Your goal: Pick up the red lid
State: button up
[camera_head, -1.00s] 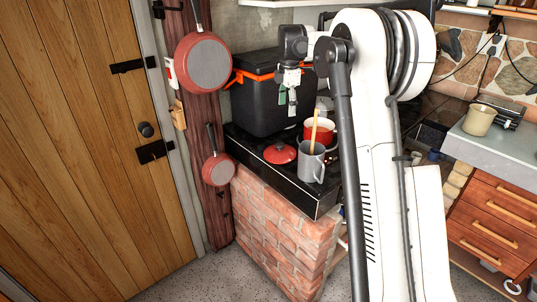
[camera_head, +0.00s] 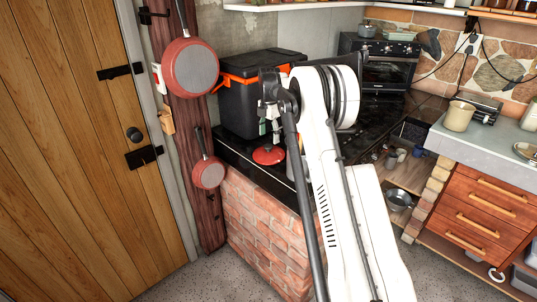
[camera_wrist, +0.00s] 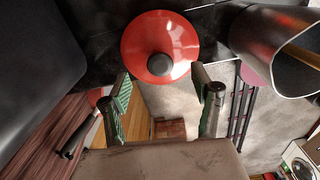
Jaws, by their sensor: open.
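The red lid (camera_head: 268,154) lies on the black top of the brick plinth, in front of the black box. The wrist view shows the round red lid (camera_wrist: 141,41) at the top middle, with its dark knob (camera_wrist: 160,65) towards the fingers. My gripper (camera_head: 269,129) is just above the lid in the head view. In the wrist view my gripper (camera_wrist: 162,84) is open and empty, its green-padded fingers on either side below the knob. I cannot tell that either finger touches the lid.
A black box with orange clasps (camera_head: 247,95) stands close behind. A grey mug (camera_wrist: 268,48) is close to the right of the lid in the wrist view. Two red pans (camera_head: 189,66) hang on the wooden post at left.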

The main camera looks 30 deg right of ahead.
aim_at(269, 145)
jog(key=shift+a+f+p, duration=0.1)
jog(key=shift+f+p, duration=0.45)
jog(key=shift+f, duration=2.5)
jog(key=shift+s, duration=0.1)
grip_shut()
